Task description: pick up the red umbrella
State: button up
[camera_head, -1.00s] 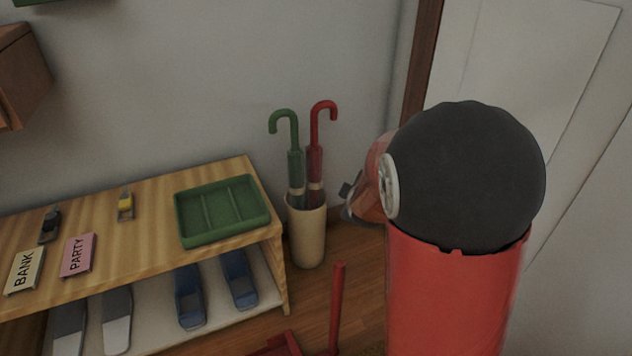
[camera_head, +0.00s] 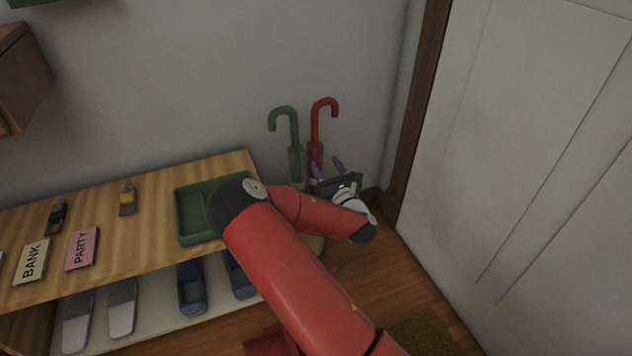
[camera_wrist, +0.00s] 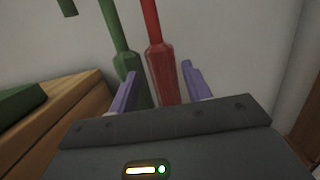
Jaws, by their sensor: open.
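The red umbrella (camera_head: 315,130) stands upright, hook handle at the top, next to a green umbrella (camera_head: 293,135) near the wall. Both stand in a cream holder (camera_head: 315,243), now mostly hidden behind my arm. My gripper (camera_head: 328,165) is open in front of the red umbrella's shaft, below the hook. In the wrist view the red umbrella (camera_wrist: 161,60) passes upright between the purple fingers of my gripper (camera_wrist: 160,85), as seen from the camera. The green umbrella (camera_wrist: 127,60) is just left, partly behind the left finger. I cannot tell whether any finger touches either umbrella.
A wooden shelf bench (camera_head: 150,205) stands left of the holder, with a green tray (camera_head: 190,215), PARTY (camera_head: 82,248) and BANK (camera_head: 32,262) signs on top and slippers below. A white door (camera_head: 540,150) is at the right.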

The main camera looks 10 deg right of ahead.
aim_at(318, 153)
jog(key=x, duration=0.7)
jog(key=shift+a+f, duration=0.15)
jog(key=shift+f, duration=0.1)
jog(key=shift+c, duration=0.4)
jog(key=c, duration=0.5)
